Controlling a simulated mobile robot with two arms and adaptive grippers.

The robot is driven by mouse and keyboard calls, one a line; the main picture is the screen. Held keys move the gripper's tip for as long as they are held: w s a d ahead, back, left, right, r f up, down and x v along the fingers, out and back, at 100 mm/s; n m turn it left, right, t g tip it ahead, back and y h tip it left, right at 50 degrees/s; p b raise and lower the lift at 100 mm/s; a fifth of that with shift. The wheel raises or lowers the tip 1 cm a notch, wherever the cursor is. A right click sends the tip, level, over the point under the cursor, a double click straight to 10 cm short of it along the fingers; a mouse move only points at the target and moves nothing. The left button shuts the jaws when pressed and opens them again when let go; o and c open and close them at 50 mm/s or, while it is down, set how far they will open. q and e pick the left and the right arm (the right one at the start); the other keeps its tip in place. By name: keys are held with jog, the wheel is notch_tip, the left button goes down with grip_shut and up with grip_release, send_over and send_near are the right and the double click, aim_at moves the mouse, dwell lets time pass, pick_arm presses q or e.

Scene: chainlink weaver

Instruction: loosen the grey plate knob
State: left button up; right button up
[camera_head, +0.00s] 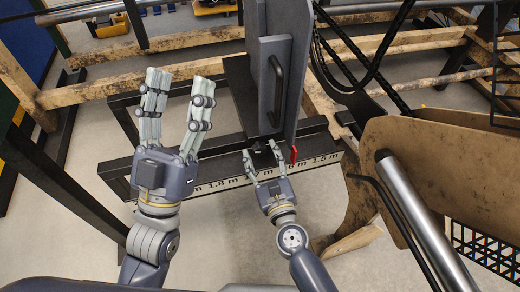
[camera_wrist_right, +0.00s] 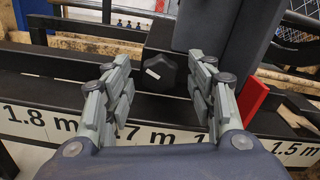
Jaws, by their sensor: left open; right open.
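The grey plate (camera_head: 273,80) stands upright on the black rail, with a dark handle (camera_head: 277,88) on its face. A black lobed knob (camera_wrist_right: 163,72) with a small white mark sits low beside the plate. In the head view the knob (camera_head: 258,146) is small and partly hidden near my fingertips. My right gripper (camera_head: 260,149) is open in front of the knob. In the right wrist view the knob shows between the two fingers of my right gripper (camera_wrist_right: 158,62), and I see no finger closed on it. My left gripper (camera_head: 180,82) is open and empty, raised left of the plate.
A red lever (camera_wrist_right: 252,98) sticks out just right of the knob. A scale strip (camera_head: 235,182) with metre marks runs along the black rail. Wooden beams (camera_head: 150,83) cross behind. A brown wooden panel with a metal tube (camera_head: 415,210) stands close on the right.

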jog(key=v, duration=0.9)
jog(key=shift+s, duration=0.3)
jog(key=shift+d+r, duration=0.1)
jog(key=shift+r, duration=0.05)
